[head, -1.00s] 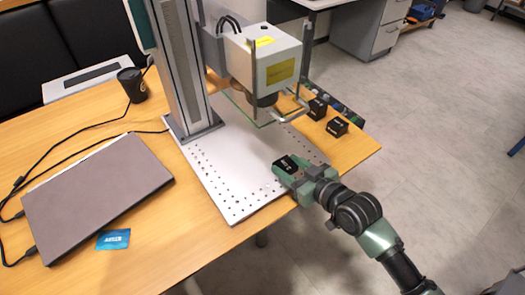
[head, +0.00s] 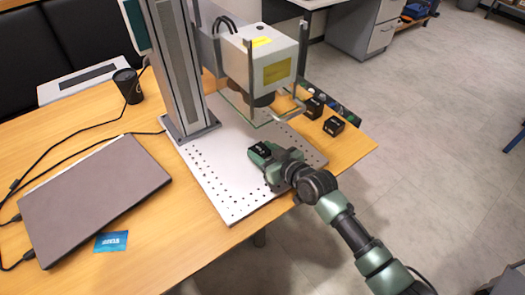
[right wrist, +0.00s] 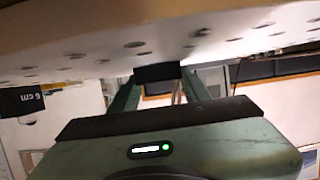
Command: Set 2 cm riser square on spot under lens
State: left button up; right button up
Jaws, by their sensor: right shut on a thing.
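My right gripper (head: 272,160) is shut on a small black block with white lettering, the riser (head: 259,150). It holds the riser over the white perforated plate (head: 213,180), in front of the laser head (head: 265,60) and its lens (head: 262,98). In the right wrist view the riser (right wrist: 157,72) sits between the fingertips, close to the plate (right wrist: 100,40); I cannot tell whether it touches. The lettering on the held riser is too small to read surely. The spot under the lens cannot be made out. My left gripper is not in view.
Two more black blocks (head: 314,107) (head: 333,126) stand on the table right of the plate; one labelled 6 cm (right wrist: 22,101) shows in the wrist view. A bracket hangs around the lens. The column (head: 180,70), laptop (head: 95,195), blue card (head: 111,241) and cup (head: 130,86) are left.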

jog(key=shift+f, duration=0.1)
jog(key=o, duration=1.5)
jog(key=shift+r, duration=0.25)
jog(key=v, duration=1.2)
jog(key=shift+f+p, duration=0.1)
jog(key=shift+p, duration=0.25)
jog(key=shift+d+f, duration=0.1)
